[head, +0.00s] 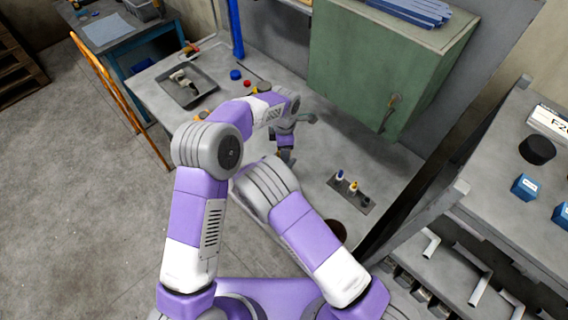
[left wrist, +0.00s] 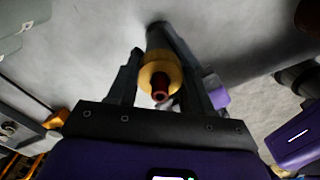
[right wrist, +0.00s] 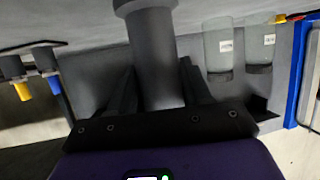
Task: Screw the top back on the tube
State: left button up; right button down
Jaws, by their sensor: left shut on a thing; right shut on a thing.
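The top (left wrist: 160,76), a yellow ring with a dark red middle, sits between the fingers of my left gripper (left wrist: 165,80). The dark grey tube (left wrist: 162,38) extends behind the top, in line with it; whether the threads are engaged cannot be told. In the right wrist view the tube (right wrist: 152,60) stands between the fingers of my right gripper (right wrist: 158,90), with a wider band at the picture's upper edge. In the head view my left gripper (head: 288,132) is above the workbench at the tube (head: 287,156); my right gripper is hidden behind my arm.
A green cabinet (head: 375,65) stands at the bench's back. A grey tray (head: 205,92) lies at the far left. Clear labelled containers (right wrist: 219,50) show in the right wrist view.

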pick_arm(q)
jog(key=m, duration=0.9)
jog(key=shift+m, duration=0.3)
jog(key=m, duration=0.3)
jog(key=shift+m, duration=0.4)
jog(key=m, duration=0.3)
jog(key=shift+m, duration=0.4)
jog(key=m, duration=0.5)
jog(key=shift+f+m, duration=0.1)
jog(key=shift+m, duration=0.3)
jog(key=m, duration=0.3)
jog(key=shift+m, duration=0.4)
jog(key=m, duration=0.3)
jog(key=shift+m, duration=0.4)
jog(key=m, duration=0.3)
jog(key=shift+m, duration=0.4)
